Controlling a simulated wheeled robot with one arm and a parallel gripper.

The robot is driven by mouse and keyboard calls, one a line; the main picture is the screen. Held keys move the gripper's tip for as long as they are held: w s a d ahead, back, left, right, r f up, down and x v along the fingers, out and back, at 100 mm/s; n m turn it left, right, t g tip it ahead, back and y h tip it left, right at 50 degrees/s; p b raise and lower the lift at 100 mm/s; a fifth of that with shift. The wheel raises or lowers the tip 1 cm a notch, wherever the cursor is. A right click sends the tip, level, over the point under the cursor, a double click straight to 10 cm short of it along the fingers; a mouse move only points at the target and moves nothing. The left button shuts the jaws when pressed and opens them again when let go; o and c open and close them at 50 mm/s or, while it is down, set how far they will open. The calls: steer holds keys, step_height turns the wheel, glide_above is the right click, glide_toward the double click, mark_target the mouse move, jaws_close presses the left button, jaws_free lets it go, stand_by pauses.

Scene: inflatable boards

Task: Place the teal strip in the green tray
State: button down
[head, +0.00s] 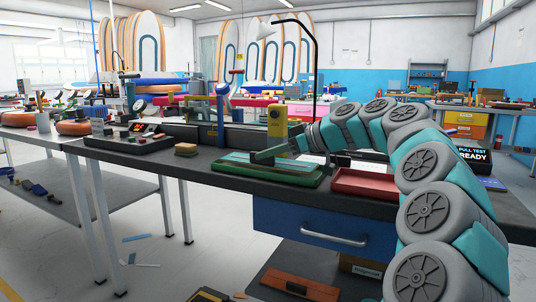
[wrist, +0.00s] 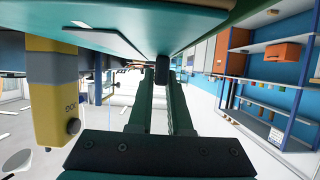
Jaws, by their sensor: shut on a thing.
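The green tray (head: 262,182) lies on the dark workbench in the middle of the head view. The teal strip (head: 236,158) lies flat, lengthwise within the tray's outline. I cannot tell whether it rests on the tray floor. My gripper (head: 258,157) is low over the tray, reaching in from the right, and is shut on the strip. In the wrist view, which looks upside down, the fingers (wrist: 161,72) reach toward a broad teal surface (wrist: 190,22) along the top. The exact contact at the fingertips is hidden.
A yellow and grey device (head: 275,122) stands just behind the tray; it also shows at the left of the wrist view (wrist: 52,95). A red tray (head: 366,185) sits to the right, under my arm. Tan blocks (head: 186,149) and a dark tray (head: 138,146) lie to the left.

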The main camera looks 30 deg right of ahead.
steer(key=shift+f, duration=0.3)
steer(key=c, duration=0.8)
jaws_free()
steer(key=shift+c, duration=0.2)
steer(key=shift+r, duration=0.1)
steer(key=shift+r+p, duration=0.55)
steer(key=shift+r, duration=0.05)
steer(key=shift+s+d+r, duration=0.2)
steer(key=v, duration=1.1)
steer(key=shift+s+d, duration=0.1)
steer(key=shift+s, duration=0.05)
